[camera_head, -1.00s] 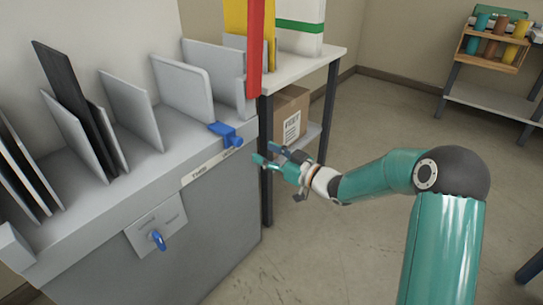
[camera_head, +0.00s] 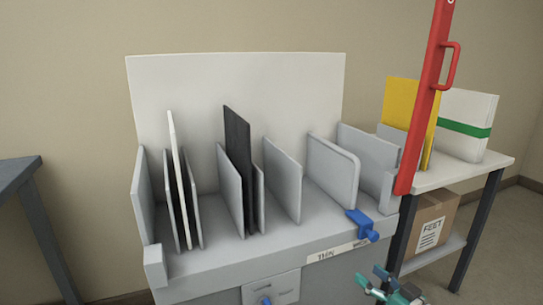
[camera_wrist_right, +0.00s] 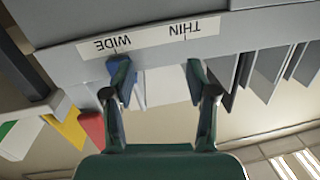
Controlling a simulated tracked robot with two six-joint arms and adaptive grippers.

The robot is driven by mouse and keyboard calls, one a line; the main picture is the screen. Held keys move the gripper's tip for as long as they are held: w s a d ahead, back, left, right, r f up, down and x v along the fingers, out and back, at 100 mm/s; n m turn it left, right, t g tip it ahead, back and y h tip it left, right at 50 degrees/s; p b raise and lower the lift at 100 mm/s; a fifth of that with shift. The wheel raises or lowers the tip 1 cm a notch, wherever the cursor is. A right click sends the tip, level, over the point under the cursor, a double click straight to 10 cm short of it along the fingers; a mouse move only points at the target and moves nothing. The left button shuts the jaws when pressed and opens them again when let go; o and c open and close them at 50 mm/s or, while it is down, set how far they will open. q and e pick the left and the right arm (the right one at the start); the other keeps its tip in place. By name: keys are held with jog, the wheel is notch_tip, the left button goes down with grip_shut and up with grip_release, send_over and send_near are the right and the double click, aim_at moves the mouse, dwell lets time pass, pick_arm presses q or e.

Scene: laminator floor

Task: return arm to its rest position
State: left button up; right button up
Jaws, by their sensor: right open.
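My right gripper (camera_head: 372,279) is at the bottom right of the head view, in front of and below the blue slider (camera_head: 361,225) on the grey machine's front edge. A gap shows between them. In the right wrist view the gripper (camera_wrist_right: 158,70) has its two fingers apart with nothing held between them. There the blue slider (camera_wrist_right: 117,72) shows partly behind the left finger, near the word WIDE on the white label strip (camera_wrist_right: 150,36). Most of my right arm is outside the head view. My left gripper is not in view.
The grey machine (camera_head: 215,268) has upright dividers with black and white panels between them. A red handled bar (camera_head: 423,105) rises at its right end. A side table (camera_head: 470,175) holds yellow and white binders, with a cardboard box (camera_head: 432,222) below. A dark table (camera_head: 20,172) stands left.

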jog(key=s+a+f+m+g+h, duration=0.1)
jog(key=s+a+f+g, duration=0.2)
jog(key=f, duration=0.4)
jog(key=s+a+f+m+g, duration=0.1)
jog(key=s+a+f+m, duration=0.15)
jog(key=a+f, duration=0.4)
jog(key=s+a+f+m+g+h, duration=0.1)
jog(key=s+a+f+g, duration=0.1)
jog(key=s+a+f, duration=0.35)
jog(key=s+f+m+g+h, duration=0.1)
jog(key=s+f+g, duration=0.45)
jog(key=s, duration=0.45)
jog(key=s+f+m+g+h, duration=0.1)
jog(key=s+f+g, duration=0.3)
jog(key=s+f, duration=0.45)
notch_tip(320, 180, up, 33)
jog(key=s+p, duration=0.1)
jog(key=p, duration=3.1)
jog(key=shift+d, duration=0.25)
jog(key=shift+n+t, duration=0.25)
